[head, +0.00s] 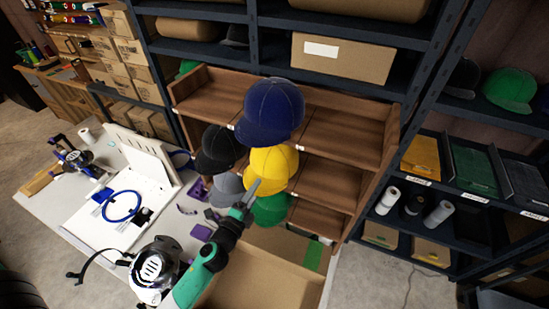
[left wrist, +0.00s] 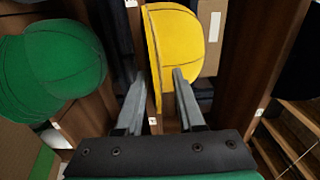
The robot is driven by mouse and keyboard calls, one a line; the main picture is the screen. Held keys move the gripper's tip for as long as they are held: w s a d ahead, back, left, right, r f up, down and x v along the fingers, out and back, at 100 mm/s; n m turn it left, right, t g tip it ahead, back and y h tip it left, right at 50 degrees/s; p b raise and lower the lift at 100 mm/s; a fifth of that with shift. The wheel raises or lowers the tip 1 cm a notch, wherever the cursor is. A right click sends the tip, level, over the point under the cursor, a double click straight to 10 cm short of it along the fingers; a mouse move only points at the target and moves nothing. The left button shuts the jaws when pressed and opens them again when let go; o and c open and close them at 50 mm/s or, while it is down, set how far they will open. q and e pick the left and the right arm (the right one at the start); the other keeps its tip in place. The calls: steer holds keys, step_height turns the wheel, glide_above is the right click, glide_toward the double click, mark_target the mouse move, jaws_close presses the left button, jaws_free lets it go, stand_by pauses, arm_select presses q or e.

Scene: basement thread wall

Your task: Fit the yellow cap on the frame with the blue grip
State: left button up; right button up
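The yellow cap (head: 272,163) sits in the middle of a stack of caps on the wooden shelf unit. It also shows in the left wrist view (left wrist: 180,45), straight ahead, with its thin brim edge running down between the fingers. My left gripper (head: 250,190) is open, just in front of the yellow cap; its fingertips (left wrist: 157,85) stand either side of the brim, with gaps visible. A round silver device with a black strap (head: 152,268) stands at the table's front; another silver device with blue parts (head: 75,160) stands at the left. I cannot tell which is the blue-grip frame. My right gripper is not in view.
A blue cap (head: 270,110) is above the yellow one, a black cap (head: 218,148) and grey cap (head: 228,187) at its left, a green cap (head: 270,208) below. A blue hoop (head: 122,206) lies on a white machine. An open cardboard box (head: 265,280) is below my left arm.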

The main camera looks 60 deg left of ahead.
arm_select(q)
jaws_close()
steer(key=shift+r+p, duration=1.05)
steer(key=shift+s+f, duration=0.1)
steer(key=b+v, duration=1)
steer(key=v, duration=1)
